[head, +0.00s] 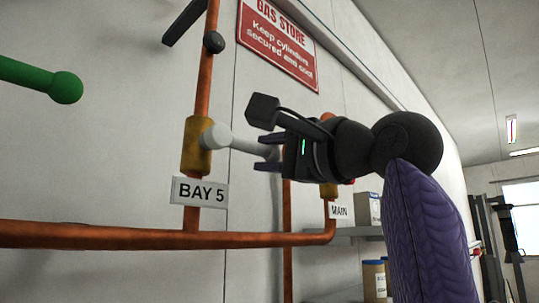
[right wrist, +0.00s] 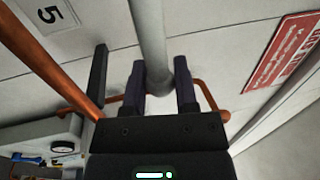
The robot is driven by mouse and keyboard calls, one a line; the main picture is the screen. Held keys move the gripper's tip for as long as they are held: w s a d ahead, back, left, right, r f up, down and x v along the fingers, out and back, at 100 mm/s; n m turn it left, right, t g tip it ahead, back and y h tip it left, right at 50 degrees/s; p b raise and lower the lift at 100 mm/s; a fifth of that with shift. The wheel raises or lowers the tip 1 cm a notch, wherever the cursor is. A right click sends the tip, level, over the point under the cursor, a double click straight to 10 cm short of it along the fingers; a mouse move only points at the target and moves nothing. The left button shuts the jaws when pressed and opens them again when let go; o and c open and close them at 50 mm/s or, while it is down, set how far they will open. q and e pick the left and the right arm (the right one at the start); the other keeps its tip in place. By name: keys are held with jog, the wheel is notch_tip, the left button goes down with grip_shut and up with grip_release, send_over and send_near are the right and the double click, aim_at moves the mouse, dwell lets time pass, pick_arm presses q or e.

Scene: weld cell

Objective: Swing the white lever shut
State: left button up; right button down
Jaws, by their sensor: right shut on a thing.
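The white lever (head: 240,144) has a round hub on the brass valve body (head: 196,147) of the upright copper pipe, above the BAY 5 sign (head: 199,192). It sticks out to the right, crosswise to that pipe. My right gripper (head: 267,160) comes from the right and is shut on the lever's free end. In the right wrist view the grey-white lever (right wrist: 149,40) runs down between the two dark fingers of my gripper (right wrist: 160,85). Its tip shows between them. My left gripper is not in view.
A green ball-ended bar (head: 62,86) juts in at left. A black handle (head: 184,22) is at the top of the pipe. A horizontal copper pipe (head: 100,235) runs below. A second valve with a MAIN sign (head: 339,211) and a shelf (head: 358,231) are behind my arm.

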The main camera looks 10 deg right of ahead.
jog(key=shift+f, duration=0.15)
dwell(0.3)
jog(key=c, duration=0.6)
grip_release()
jog(key=b+v, duration=0.5)
jog(key=v, duration=0.5)
